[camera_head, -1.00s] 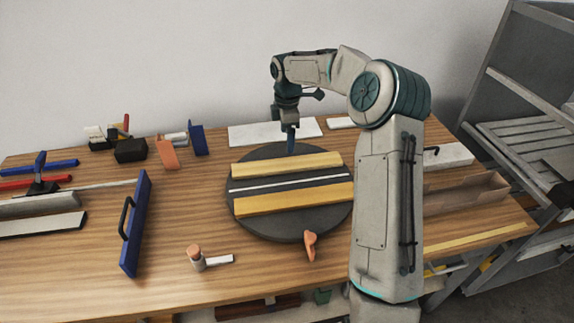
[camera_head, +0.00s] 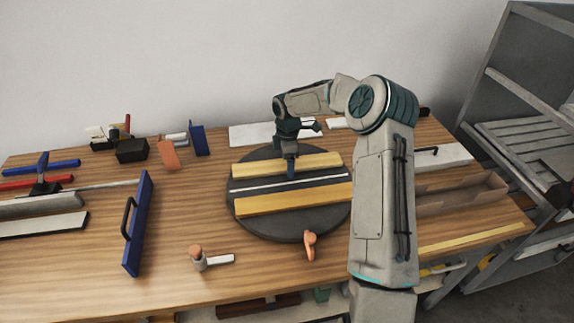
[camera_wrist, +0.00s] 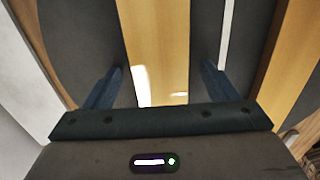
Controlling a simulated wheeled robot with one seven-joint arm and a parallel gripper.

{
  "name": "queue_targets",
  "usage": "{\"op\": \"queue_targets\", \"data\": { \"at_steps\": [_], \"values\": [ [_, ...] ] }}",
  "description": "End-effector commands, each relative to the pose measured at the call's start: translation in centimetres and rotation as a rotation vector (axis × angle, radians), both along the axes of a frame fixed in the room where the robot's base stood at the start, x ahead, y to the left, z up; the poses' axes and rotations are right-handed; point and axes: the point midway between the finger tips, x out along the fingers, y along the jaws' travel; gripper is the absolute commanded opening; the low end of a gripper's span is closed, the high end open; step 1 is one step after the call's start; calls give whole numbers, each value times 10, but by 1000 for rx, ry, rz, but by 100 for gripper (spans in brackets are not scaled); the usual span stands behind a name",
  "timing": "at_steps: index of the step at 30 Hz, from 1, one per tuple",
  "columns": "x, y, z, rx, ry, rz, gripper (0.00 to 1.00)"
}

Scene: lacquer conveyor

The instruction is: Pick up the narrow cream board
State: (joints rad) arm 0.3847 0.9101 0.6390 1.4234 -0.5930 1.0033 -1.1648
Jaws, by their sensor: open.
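The narrow cream board (camera_head: 256,168), yellowish in this light, lies flat across the far part of a dark round turntable (camera_head: 290,231). My gripper (camera_head: 291,174) is low over this board, right of its middle. In the wrist view, the board (camera_wrist: 157,35) runs between the two open blue fingers (camera_wrist: 161,72), with a gap on each side. I cannot tell how far down beside the board the fingertips reach. A thin white strip (camera_head: 262,187) and a wider, similar yellow board (camera_head: 265,203) lie nearer on the turntable.
An orange-handled tool (camera_head: 309,245) overlaps the turntable's front edge. White boards (camera_head: 250,134) lie behind it. A blue float (camera_head: 138,230) stands to the left, and a long open brown box (camera_head: 460,196) lies to the right. The front left of the wooden bench is mostly clear.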

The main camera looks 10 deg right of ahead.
Motion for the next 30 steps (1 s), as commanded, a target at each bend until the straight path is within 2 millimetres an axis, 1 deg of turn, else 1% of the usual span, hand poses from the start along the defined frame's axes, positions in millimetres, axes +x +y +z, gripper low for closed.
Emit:
{"op": "queue_targets", "data": {
  "at_steps": [1,2,3,5,6,7,8,16,20,23,26,27,30],
  "values": [
    [0,0,0,0,0,0,80],
    [0,0,0,0,0,0,74],
    [0,0,0,0,0,0,63],
    [0,0,0,0,0,0,47],
    [0,0,0,0,0,0,36],
    [0,0,0,0,0,0,27],
    [0,0,0,0,0,0,25],
    [0,0,2,0,-1,0,25],
    [1,0,8,0,-2,-1,25],
    [1,0,19,-1,-4,-1,25],
    [1,0,36,-1,-5,-1,25],
    [1,0,45,-1,-5,0,25],
    [-2,-27,56,-2,-3,-7,25]
  ]
}}
